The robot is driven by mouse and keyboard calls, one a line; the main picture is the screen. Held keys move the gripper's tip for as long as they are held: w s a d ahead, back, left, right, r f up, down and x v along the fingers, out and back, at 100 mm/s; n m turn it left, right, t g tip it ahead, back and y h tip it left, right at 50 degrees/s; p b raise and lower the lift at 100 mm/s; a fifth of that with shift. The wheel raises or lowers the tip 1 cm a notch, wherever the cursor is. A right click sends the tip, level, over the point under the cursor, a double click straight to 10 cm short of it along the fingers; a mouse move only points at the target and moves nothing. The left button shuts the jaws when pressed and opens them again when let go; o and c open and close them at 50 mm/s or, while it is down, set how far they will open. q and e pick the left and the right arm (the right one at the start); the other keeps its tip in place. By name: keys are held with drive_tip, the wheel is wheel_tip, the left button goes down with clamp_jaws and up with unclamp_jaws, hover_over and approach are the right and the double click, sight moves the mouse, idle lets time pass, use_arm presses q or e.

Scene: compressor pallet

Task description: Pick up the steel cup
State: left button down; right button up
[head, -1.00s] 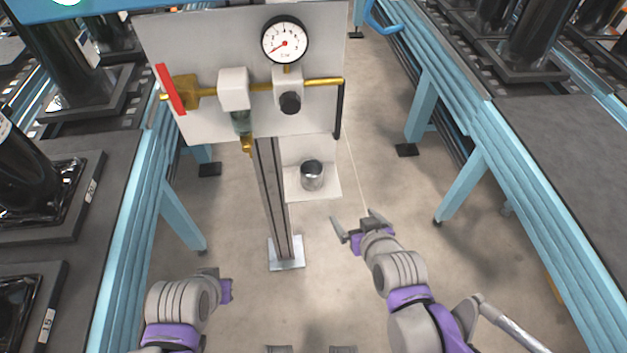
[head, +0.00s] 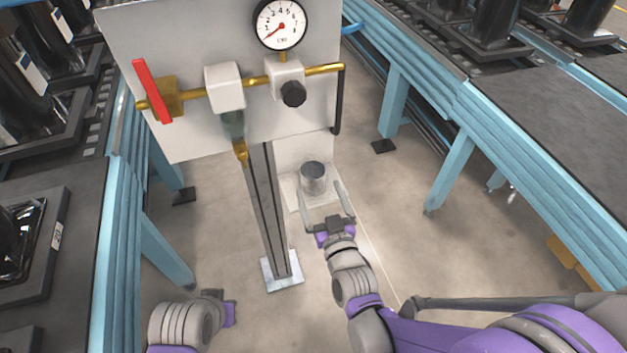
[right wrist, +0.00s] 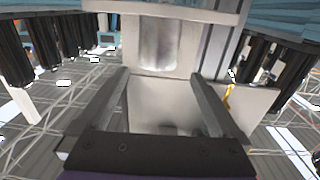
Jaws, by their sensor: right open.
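The steel cup (head: 313,177) stands upright on a small white shelf (head: 292,192) behind and to the right of the post. In the right wrist view the cup (right wrist: 159,42) shows ahead of the fingers, near the top middle. My right gripper (head: 320,193) is open, with its fingers pointing at the cup from the near side. In the head view the fingertips reach close to the cup's lower part; I cannot tell whether they are beside it. Nothing is between the fingers in the right wrist view. My left gripper (head: 222,306) is low at the left, and its fingers cannot be made out.
A grey post (head: 268,215) stands just left of the shelf. Above is a white panel (head: 190,50) with a gauge (head: 281,25), brass pipe and red lever (head: 152,91). Blue-framed conveyors (head: 520,170) flank both sides.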

sight(316, 179)
drive_tip(key=x, duration=0.7)
drive_tip(key=shift+w+d, duration=0.1)
drive_tip(key=shift+w, duration=0.25)
drive_tip(key=shift+c, duration=0.3)
drive_tip(key=c, duration=1.3)
drive_tip(key=shift+o, duration=0.2)
drive_tip(key=shift+r, duration=0.1)
